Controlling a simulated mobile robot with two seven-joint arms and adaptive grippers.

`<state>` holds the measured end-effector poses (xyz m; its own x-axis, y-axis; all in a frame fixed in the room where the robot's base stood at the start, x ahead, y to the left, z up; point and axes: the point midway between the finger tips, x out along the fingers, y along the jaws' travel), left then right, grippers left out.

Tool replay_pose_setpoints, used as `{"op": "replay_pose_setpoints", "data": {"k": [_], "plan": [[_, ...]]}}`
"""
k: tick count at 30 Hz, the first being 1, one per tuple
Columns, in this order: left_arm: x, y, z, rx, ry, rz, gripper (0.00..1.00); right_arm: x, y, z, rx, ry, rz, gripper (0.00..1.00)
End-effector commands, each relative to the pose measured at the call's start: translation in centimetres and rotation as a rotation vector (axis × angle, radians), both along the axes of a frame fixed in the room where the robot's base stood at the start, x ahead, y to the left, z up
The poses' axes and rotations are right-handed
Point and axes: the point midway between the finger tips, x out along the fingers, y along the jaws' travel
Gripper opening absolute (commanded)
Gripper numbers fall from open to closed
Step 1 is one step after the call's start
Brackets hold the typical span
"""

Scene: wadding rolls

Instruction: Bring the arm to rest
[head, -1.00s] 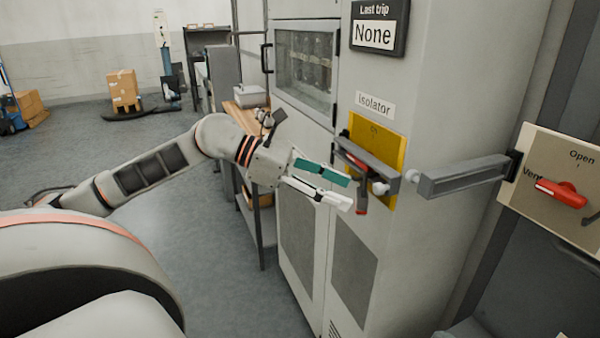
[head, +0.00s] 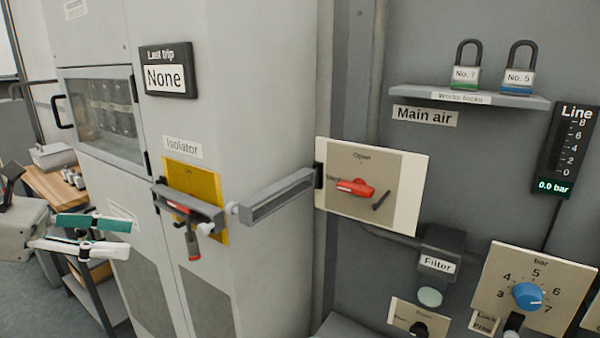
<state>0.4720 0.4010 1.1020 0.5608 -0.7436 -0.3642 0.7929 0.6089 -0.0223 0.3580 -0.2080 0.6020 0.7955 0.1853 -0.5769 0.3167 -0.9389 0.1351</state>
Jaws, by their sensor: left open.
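My left gripper (head: 92,236) is at the left edge of the head view, its two fingers apart and nothing between them. It is left of the isolator (head: 190,205), apart from it. My right gripper is not in the head view.
The grey cabinet (head: 255,100) stands close to the right of my gripper. A wooden bench (head: 50,185) with a box is behind it. On the right wall are the main air valve plate (head: 405,185), a lock shelf (head: 470,97) and a blue regulator knob (head: 527,296).

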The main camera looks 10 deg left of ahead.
Motion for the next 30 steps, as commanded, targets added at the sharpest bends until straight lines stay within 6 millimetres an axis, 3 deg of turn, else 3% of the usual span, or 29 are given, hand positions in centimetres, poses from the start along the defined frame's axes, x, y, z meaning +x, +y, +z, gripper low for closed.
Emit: {"op": "replay_pose_setpoints", "data": {"k": [4,8,11,14,16,20,24,27,30], "plan": [[0.6,-0.9,-2.2,-0.247,0.084,0.053,0.51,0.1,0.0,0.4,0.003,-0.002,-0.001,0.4],[1.9,-1.5,-5.8,-0.665,0.243,0.178,0.51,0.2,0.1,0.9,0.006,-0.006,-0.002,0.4],[2.8,-1.3,-10.0,-1.016,0.403,0.321,0.51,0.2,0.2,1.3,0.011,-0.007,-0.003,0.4],[3.2,-1.0,-15.8,-1.354,0.584,0.491,0.51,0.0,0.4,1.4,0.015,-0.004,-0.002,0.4],[2.8,-1.4,-20.6,-1.574,0.72,0.623,0.51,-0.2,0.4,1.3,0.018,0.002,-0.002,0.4],[0.9,-3.3,-29.1,-1.884,0.946,0.851,0.51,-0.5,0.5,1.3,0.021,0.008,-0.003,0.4],[-2.5,-7.4,-37.1,-2.13,1.176,1.09,0.51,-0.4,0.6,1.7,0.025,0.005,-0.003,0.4],[-5.5,-11.2,-41.7,-2.256,1.331,1.25,0.51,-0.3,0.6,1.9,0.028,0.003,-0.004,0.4],[-8.1,-14.8,-44.8,-2.34,1.462,1.386,0.51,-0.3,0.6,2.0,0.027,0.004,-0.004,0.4]]}}
